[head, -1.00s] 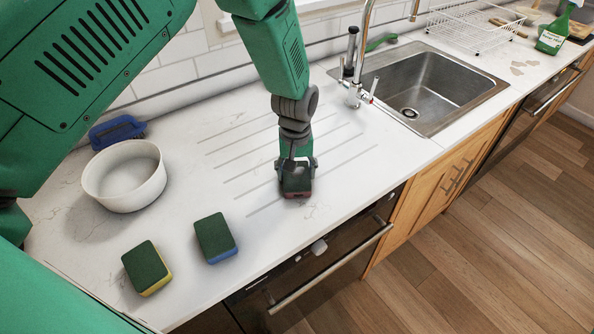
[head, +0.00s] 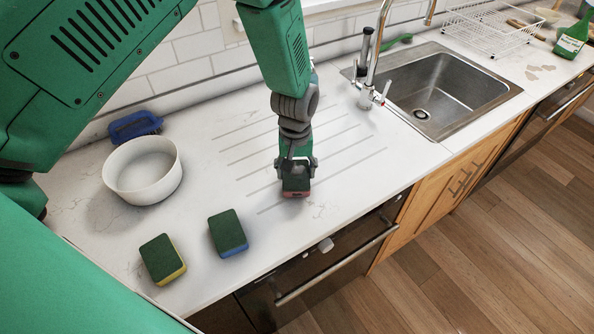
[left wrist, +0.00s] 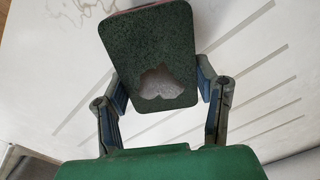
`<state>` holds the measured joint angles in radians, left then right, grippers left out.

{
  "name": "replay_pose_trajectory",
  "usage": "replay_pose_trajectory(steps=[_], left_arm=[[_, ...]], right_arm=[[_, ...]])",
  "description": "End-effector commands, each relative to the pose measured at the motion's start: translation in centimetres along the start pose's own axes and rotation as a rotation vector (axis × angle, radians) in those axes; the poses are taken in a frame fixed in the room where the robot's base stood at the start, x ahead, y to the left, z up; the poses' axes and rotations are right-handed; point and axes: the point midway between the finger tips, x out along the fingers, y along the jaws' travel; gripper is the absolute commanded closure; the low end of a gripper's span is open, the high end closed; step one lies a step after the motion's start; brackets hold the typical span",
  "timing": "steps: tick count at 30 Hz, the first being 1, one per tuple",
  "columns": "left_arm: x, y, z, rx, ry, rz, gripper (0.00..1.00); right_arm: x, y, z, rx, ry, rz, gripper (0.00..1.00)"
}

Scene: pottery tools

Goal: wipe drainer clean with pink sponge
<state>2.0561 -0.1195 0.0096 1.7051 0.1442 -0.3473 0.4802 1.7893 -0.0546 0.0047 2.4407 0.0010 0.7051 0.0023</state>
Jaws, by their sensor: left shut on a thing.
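My left gripper (head: 297,171) is shut on the pink sponge (head: 296,193), which has a dark green scouring top and a pink lower part. The gripper points down at the front part of the drainer (head: 262,158), a set of grooves in the white counter. The sponge is at or just above the surface; I cannot tell whether it touches. In the left wrist view the sponge's green face (left wrist: 150,50) sits between the two fingers, with a pale grey patch on it. Drainer grooves show to its right. My right gripper is not in view.
A white bowl (head: 143,190), a blue brush (head: 135,126), a yellow sponge (head: 163,260) and a blue sponge (head: 228,234) are on the counter at left. The sink (head: 440,92) and tap (head: 377,60) are right of the drainer. A wire rack (head: 490,28) stands beyond.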

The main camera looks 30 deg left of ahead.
Motion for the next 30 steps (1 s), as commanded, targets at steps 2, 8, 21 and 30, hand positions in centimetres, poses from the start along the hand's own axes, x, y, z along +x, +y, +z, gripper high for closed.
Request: replay_pose_trajectory(steps=[2, 8, 21, 30], left_arm=[[-1.1, 0.0, 0.0, 0.0, 0.001, 0.001, 0.62], [-3.0, 0.1, 0.0, 0.001, 0.001, 0.001, 0.62], [-5.6, 0.1, 0.0, 0.001, -0.001, 0.0, 0.62], [-5.6, 0.1, 0.0, 0.001, 0.0, 0.0, 0.62]], right_arm=[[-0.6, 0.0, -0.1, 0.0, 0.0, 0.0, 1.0], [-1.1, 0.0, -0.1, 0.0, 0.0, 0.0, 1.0], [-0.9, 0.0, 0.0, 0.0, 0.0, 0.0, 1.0], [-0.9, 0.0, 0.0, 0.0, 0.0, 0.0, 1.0]])
